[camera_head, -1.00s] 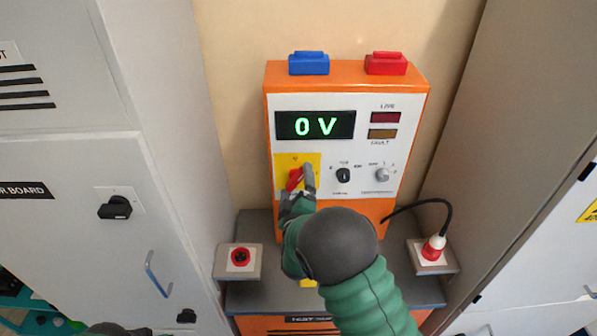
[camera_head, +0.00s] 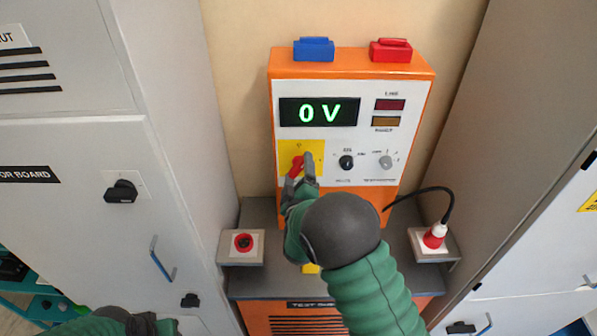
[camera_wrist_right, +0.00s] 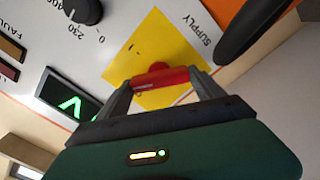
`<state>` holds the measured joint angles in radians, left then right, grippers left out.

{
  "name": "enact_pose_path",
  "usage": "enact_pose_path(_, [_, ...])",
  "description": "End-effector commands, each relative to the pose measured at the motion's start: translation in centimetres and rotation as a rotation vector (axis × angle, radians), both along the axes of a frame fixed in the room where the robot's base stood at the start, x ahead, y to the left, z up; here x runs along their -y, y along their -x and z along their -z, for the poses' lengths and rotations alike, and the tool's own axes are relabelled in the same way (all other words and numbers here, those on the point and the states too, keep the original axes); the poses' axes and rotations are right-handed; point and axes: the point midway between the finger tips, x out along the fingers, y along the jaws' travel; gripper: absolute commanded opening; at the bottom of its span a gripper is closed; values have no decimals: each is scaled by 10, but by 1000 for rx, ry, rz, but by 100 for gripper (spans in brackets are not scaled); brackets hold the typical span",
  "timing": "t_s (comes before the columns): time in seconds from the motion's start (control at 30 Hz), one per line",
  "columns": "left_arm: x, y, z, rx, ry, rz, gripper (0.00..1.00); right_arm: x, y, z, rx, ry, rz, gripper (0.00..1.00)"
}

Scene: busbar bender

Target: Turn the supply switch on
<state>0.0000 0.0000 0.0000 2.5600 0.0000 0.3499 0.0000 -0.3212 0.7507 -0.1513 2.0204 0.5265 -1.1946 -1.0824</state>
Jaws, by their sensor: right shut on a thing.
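The supply switch is a red handle (camera_head: 296,166) on a yellow plate (camera_head: 317,147) at the lower left of the orange test unit's front panel. In the right wrist view the red handle (camera_wrist_right: 160,77) lies between my fingers, beside the printed word SUPPLY. My right gripper (camera_head: 302,164) is shut on the red handle, which is tilted in the head view. The display (camera_head: 319,112) reads 0 V in green. The LIVE lamp (camera_head: 390,104) and FAULT lamp (camera_head: 386,121) look dark. My left arm (camera_head: 110,322) shows at the bottom left; its fingertips are not clearly seen.
A black knob (camera_head: 346,162) and a grey knob (camera_head: 386,162) sit right of the switch. Blue (camera_head: 314,49) and red (camera_head: 391,50) blocks top the unit. Grey cabinets stand on both sides.

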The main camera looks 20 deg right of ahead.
Motion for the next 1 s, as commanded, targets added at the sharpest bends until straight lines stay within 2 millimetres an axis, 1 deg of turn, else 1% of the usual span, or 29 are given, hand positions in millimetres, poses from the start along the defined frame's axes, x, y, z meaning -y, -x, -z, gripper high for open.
enact_pose_path(0.03, [0,0,3,0,0,0,36,2,0,3,-1,-12,3,37])
enact_pose_path(0.17, [0,0,10,0,0,0,36,2,1,5,13,-65,4,37])
enact_pose_path(0.37, [0,0,27,0,0,0,36,2,1,7,52,-198,3,37])
enact_pose_path(0.8, [0,0,73,0,0,0,36,1,1,10,163,-593,3,37])
enact_pose_path(1.0, [0,0,90,0,0,0,36,1,1,9,206,-751,3,37])
